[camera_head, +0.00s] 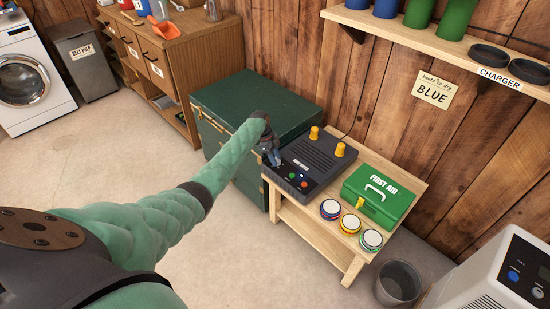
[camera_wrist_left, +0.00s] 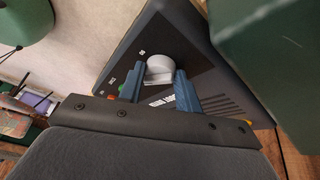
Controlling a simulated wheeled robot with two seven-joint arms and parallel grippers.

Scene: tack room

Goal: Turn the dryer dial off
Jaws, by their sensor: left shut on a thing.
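The dark grey boot dryer (camera_head: 322,152) stands on a light wooden bench, with two yellow-orange posts on top and small coloured buttons on its sloped front panel. My left gripper (camera_head: 270,157) reaches down to the left end of that panel and hides the dial in the head view. In the left wrist view the round pale grey dial (camera_wrist_left: 160,67) sits on a black plate, between the two blue fingers of my left gripper (camera_wrist_left: 160,84), which is shut on it. Small white marks surround the dial, too small to read surely. My right gripper is not in view.
A green first aid box (camera_head: 378,196) and several round tins (camera_head: 350,223) share the bench (camera_head: 290,209) with the dryer. A dark green chest (camera_head: 255,101) stands close left of it. A bin (camera_head: 398,283) is in front, and a shelf (camera_head: 450,45) is above right.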

